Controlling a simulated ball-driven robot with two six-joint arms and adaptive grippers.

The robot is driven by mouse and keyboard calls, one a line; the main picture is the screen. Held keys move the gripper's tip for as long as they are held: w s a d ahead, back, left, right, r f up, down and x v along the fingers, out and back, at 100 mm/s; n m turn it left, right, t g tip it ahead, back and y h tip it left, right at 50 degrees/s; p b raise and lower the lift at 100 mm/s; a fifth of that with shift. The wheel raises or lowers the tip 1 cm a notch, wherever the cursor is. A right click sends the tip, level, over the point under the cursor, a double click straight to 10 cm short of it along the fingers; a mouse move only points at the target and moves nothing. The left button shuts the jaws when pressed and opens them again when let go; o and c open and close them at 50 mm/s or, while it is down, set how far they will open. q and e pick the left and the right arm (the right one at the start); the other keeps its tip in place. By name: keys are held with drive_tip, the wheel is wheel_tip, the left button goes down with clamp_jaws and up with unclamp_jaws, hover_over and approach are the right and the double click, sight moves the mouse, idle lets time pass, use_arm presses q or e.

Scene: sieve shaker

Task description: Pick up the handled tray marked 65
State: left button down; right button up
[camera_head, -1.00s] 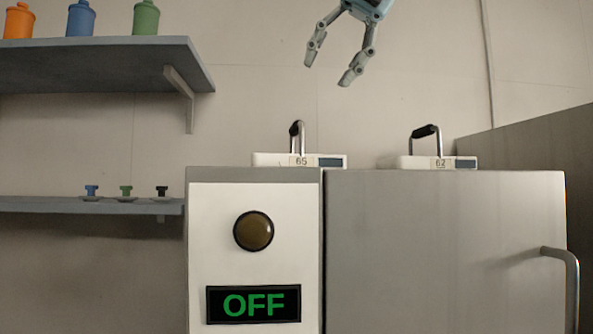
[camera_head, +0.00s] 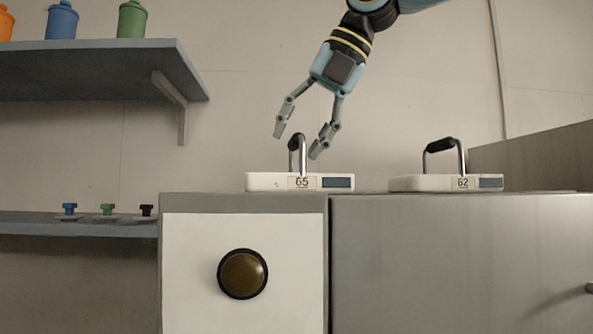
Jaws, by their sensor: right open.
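The handled tray marked 65 (camera_head: 265,182) is white and flat, with a dark blue patch on its front right and an upright metal handle with a black grip (camera_head: 296,143). It sits on top of the left part of the grey cabinet. My right gripper (camera_head: 298,146) is open and points down at the handle. Its two fingertips appear on either side of the grip, one left and slightly higher, one right. I cannot tell whether they touch it or are level with it in depth. My left gripper is not in view.
A similar tray marked 62 (camera_head: 405,184) stands to the right on the grey cabinet (camera_head: 450,250). A round brown button (camera_head: 242,273) is on the white front panel. Shelves at left hold coloured canisters (camera_head: 62,22) and small knobbed items (camera_head: 107,210). A wall panel rises at far right.

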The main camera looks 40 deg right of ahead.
drive_tip(key=shift+x, duration=1)
drive_tip(key=shift+r, duration=0.1)
drive_tip(key=shift+c, duration=0.4)
clamp_jaws()
